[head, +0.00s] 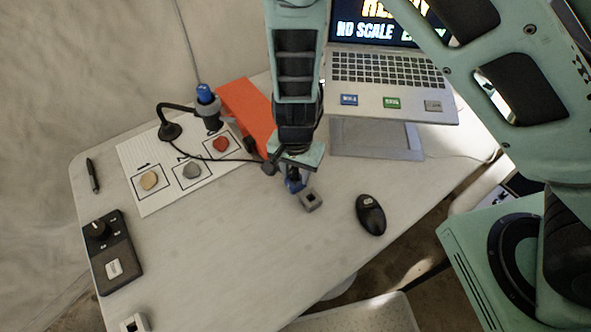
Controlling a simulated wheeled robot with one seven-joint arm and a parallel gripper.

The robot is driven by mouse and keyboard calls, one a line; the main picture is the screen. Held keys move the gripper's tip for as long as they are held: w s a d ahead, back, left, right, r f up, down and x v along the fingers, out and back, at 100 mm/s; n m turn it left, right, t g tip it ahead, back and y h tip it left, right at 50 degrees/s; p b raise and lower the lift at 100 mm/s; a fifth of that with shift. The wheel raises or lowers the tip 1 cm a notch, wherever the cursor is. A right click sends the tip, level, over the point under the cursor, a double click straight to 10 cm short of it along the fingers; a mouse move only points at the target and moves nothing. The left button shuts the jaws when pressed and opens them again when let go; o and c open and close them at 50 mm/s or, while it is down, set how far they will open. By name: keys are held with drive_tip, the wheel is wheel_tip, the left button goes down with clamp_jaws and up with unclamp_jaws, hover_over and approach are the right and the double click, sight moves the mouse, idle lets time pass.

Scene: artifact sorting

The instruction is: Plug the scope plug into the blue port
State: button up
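The scope (208,100) has a black stem and a blue top, and stands at the back left of the table, over the sheet. Its thin black cable runs right to a small dark piece (268,168) beside my gripper; I cannot tell if this is the scope plug. My gripper (294,180) points down over the table. A blue part shows at its tip, next to a small grey block (311,201) with a dark opening. I cannot tell whether the blue part is a port, a plug or a finger. The fingertips are too small and covered to read.
A laptop (395,72) with blue, green and grey labels stands at the back right. A sheet (150,205) holds three discs. An orange box (245,105), mouse (370,215), dial box (112,252), pen (92,175) and pale block (134,322) surround the clear front middle.

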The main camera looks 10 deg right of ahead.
wheel_tip(320, 180, up, 12)
drive_tip(key=p, duration=0.2)
drive_tip(key=s+d+r+n, duration=0.2)
drive_tip(key=s+r+n, duration=0.5)
drive_tip(key=s, duration=0.1)
drive_tip(key=s+d+r+n, duration=0.3)
drive_tip(key=s+r+n, duration=0.4)
drive_tip(key=s+r, duration=0.1)
drive_tip(key=shift+s+n+y, duration=0.3)
drive_tip(key=shift+s, duration=0.15)
